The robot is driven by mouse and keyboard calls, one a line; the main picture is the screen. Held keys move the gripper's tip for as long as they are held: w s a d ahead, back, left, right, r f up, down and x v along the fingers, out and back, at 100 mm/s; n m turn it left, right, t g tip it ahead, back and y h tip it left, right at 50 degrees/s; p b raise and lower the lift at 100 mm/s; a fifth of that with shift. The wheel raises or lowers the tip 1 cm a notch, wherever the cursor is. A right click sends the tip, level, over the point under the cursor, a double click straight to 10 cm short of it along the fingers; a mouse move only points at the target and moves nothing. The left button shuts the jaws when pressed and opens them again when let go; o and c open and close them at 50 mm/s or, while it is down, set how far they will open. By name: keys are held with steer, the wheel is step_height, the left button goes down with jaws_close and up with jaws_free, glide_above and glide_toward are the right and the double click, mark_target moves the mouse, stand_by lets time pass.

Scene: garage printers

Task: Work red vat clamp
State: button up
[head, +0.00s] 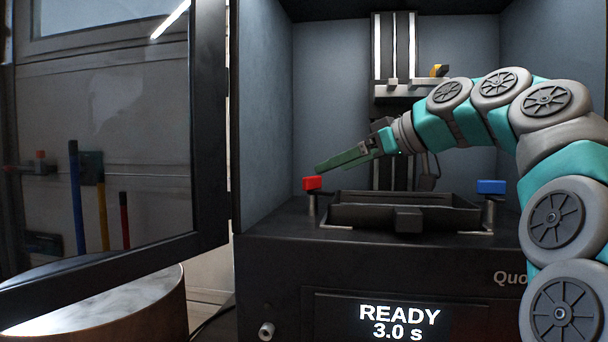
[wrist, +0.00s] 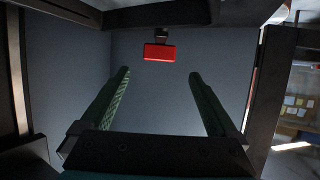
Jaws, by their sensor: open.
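The red vat clamp (head: 312,183) is a small red block on a metal post at the left of the black vat (head: 345,214) in the head view. In the wrist view the red clamp (wrist: 160,52) shows ahead of the fingertips, between their lines and apart from them. My gripper (head: 318,167) reaches in from the right, its green fingers just above the red clamp in the head view. In the wrist view my gripper (wrist: 158,74) has its two green fingers spread wide with nothing between them. Whether a finger touches the clamp is not clear.
A blue clamp (head: 491,187) stands at the vat's right. The printer's dark door (head: 208,130) stands open at the left. A vertical rail with a carriage (head: 395,88) rises behind the vat. The front display (head: 398,322) reads "READY 3.0 s". A round table (head: 140,310) stands at lower left.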

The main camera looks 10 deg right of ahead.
mark_target(310, 177)
steer(key=p+x, duration=0.1)
steer(key=x, duration=0.7)
steer(key=c, duration=1.4)
